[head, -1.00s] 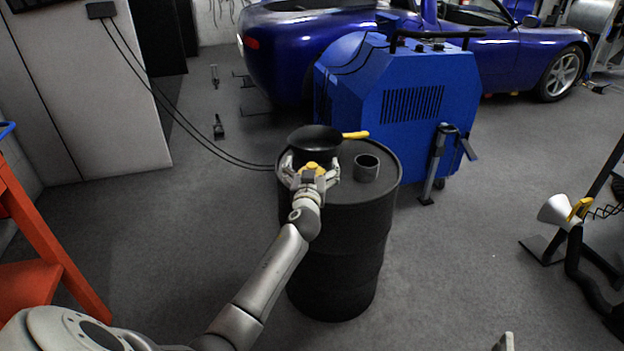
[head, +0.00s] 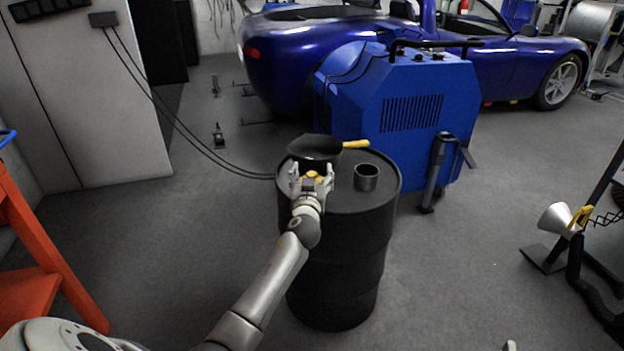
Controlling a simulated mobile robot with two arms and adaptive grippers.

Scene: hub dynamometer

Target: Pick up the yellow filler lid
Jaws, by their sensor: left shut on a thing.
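The yellow filler lid (head: 313,175) is on top of the black drum (head: 340,250), toward its left side. Only a small yellow part shows between the fingers of my left gripper (head: 312,178). That gripper is shut on the lid, with a finger on each side of it. The wrist and fingers hide the lower part of the lid, so I cannot tell whether it still touches the drum. Of my right arm only a small pale tip shows at the bottom edge, and its jaws cannot be made out.
Just behind the lid is a black funnel-like pan (head: 315,148) with a yellow handle (head: 356,144). A short dark pipe (head: 367,177) stands on the drum to the right. A blue machine (head: 400,110) stands behind. An orange cart (head: 40,250) is at left.

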